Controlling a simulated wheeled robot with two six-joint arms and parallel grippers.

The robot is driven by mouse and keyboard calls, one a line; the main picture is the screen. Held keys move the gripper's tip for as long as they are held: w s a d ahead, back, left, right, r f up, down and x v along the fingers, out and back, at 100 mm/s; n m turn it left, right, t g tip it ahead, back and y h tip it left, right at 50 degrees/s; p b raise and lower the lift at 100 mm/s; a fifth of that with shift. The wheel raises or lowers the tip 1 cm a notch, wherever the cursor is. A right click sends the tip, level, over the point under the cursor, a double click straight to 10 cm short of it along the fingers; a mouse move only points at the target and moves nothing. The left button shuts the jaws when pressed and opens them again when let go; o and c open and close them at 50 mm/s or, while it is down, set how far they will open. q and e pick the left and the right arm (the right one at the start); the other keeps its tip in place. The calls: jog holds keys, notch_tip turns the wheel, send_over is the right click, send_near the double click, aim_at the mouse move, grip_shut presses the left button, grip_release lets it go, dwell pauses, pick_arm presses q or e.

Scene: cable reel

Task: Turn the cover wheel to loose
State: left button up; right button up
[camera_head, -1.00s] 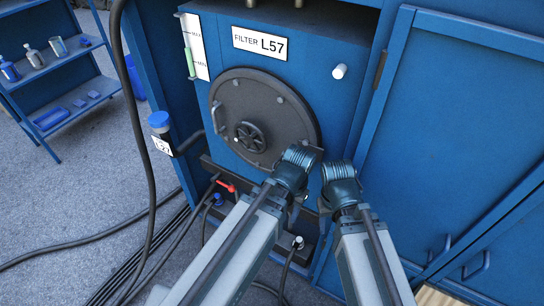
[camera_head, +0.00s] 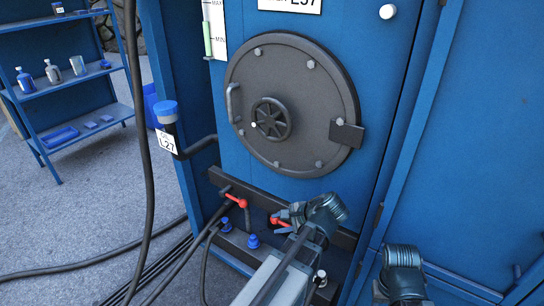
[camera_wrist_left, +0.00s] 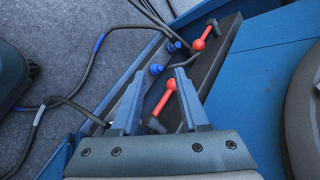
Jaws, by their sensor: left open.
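The cover wheel (camera_head: 271,118) is a small dark spoked handwheel in the middle of a round dark-grey cover (camera_head: 300,75) on the blue cabinet. A pale dot shows on its left rim. My left gripper (camera_head: 284,213) is below the cover, in front of the lower ledge and apart from the wheel. In the left wrist view its two blue fingers (camera_wrist_left: 160,95) are open, with a red-handled lever (camera_wrist_left: 168,87) showing between them; contact cannot be told. The wheel does not show there; only the cover's edge (camera_wrist_left: 303,110) does. My right arm's end shows at the lower right, its fingers hidden.
The ledge carries another red lever (camera_head: 236,200), blue plugs (camera_head: 253,241) and cables. A blue-capped part (camera_head: 166,110) labelled L27 stands left of the cover. A bar handle (camera_head: 233,102) and a dark tab (camera_head: 346,134) sit on the cover. A shelf (camera_head: 85,85) stands far left.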

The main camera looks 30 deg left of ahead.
aim_at(276, 138)
pick_arm(q)
jog(key=w+a+r+m+t+y, duration=0.1)
jog(key=w+a+r+m+y, duration=0.15)
jog(key=r, duration=0.25)
jog(key=w+a+r+m+y, duration=0.1)
jog(key=a+r+m+y, duration=0.1)
jog(key=r+m+y, duration=0.25)
jog(key=w+d+r+m+t+y, duration=0.1)
jog(key=d+r+m+y, duration=0.15)
jog(key=r, duration=0.45)
jog(key=w+d+r+m+t+y, duration=0.1)
jog(key=r+m+y, duration=0.25)
jog(key=r, duration=0.35)
jog(key=shift+n+g+y, duration=0.3)
jog(key=shift+n, duration=0.2)
jog(key=p+x, duration=0.2)
jog(key=x, duration=0.4)
jog(key=shift+w+a+f, duration=0.1)
jog(key=shift+w+a, duration=0.1)
jog(key=shift+a, duration=0.5)
pick_arm(e)
jog(key=shift+r, duration=0.9)
pick_arm(q)
grip_shut()
